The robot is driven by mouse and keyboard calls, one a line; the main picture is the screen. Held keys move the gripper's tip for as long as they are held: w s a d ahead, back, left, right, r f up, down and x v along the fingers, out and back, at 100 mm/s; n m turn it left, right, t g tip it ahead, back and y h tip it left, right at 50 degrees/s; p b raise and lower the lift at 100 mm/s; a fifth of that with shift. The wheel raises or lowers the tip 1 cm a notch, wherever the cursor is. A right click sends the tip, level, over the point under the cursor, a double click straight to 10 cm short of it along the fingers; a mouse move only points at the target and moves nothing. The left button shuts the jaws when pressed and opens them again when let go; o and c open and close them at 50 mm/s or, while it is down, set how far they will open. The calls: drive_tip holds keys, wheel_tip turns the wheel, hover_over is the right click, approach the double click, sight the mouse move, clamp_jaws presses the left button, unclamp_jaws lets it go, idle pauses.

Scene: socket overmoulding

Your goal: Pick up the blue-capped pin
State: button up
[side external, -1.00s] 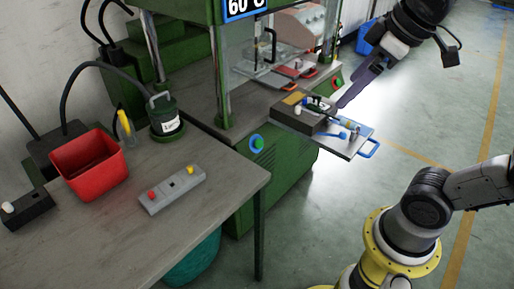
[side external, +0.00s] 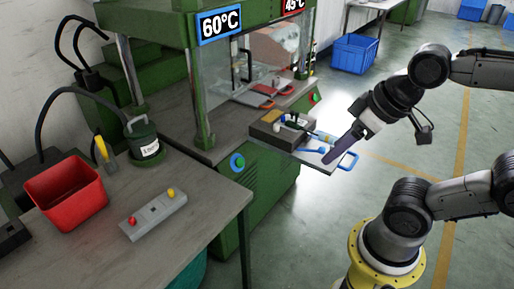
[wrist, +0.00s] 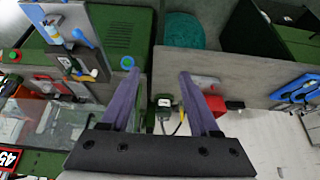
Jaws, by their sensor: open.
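My gripper (side external: 332,160) hangs over the outer edge of the pull-out tray (side external: 310,156) at the green press. In the wrist view my gripper (wrist: 160,76) has its two purple fingers apart with nothing between them. A small blue piece (side external: 321,150) lies on the tray beside the dark mould block (side external: 272,131). A slender blue piece (wrist: 82,38) also shows at upper left in the wrist view, away from the fingers. I cannot tell whether either is the blue-capped pin. My fingers hide part of the tray in the side view.
A grey block (side external: 153,214) with a red and a yellow pin stands on the near table. A blue handle (side external: 350,161) sticks out from the tray. The table front is clear.

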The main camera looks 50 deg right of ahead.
drive_tip(key=c, duration=0.3)
